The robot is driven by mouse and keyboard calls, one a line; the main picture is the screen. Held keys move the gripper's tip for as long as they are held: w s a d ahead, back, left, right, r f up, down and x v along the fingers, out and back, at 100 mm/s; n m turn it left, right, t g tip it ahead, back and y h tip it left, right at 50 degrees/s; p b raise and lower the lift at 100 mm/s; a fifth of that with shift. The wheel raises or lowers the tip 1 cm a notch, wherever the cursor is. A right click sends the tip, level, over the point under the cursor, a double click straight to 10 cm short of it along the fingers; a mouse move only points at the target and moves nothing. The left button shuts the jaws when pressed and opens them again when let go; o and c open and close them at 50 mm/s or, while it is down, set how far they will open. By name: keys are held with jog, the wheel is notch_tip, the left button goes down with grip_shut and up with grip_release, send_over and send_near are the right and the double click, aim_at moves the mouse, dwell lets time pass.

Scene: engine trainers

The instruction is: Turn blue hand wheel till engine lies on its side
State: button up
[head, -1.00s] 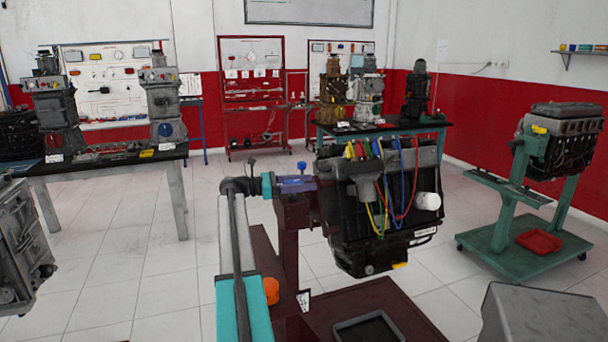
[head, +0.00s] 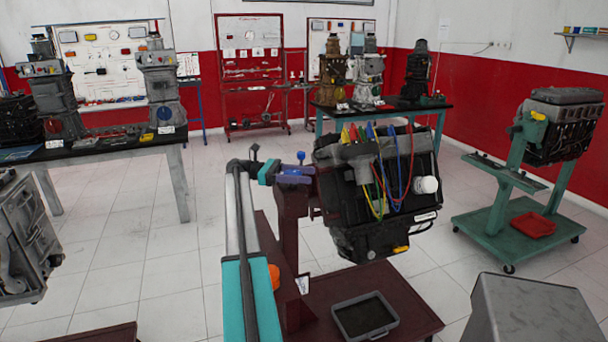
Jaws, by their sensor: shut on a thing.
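The engine (head: 378,205), a dark block with red, blue, yellow and green cables and a white cap, hangs tilted on the dark red stand (head: 292,222), its right end higher in the picture. A blue-purple part (head: 295,174) with a blue knob (head: 300,157) sits at the left of the stand's head; this appears to be the hand wheel, seen almost edge-on. My gripper (head: 274,172) reaches it from the left and is shut on it. The fingertips are small here and partly hidden, so the exact grip is hard to make out.
A grey drip tray (head: 365,316) lies on the stand's dark red base. A grey box (head: 530,312) stands at front right. A green engine stand (head: 520,236) is at right. A bench (head: 110,155) with engines stands at left. Tiled floor is open between them.

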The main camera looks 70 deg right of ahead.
jog(key=o, duration=1)
jog(key=shift+w, duration=0.1)
jog(key=shift+o, duration=0.2)
jog(key=shift+r+b, duration=0.3)
jog(key=shift+r, duration=1.2)
jog(key=shift+a+r, duration=0.25)
jog(key=shift+a, duration=0.05)
jog(key=a+b, duration=0.1)
jog(key=s+a+b, duration=0.1)
jog(key=a, duration=0.1)
jog(key=s+a+b, duration=0.1)
jog(key=a, duration=0.1)
jog(key=shift+b, duration=0.4)
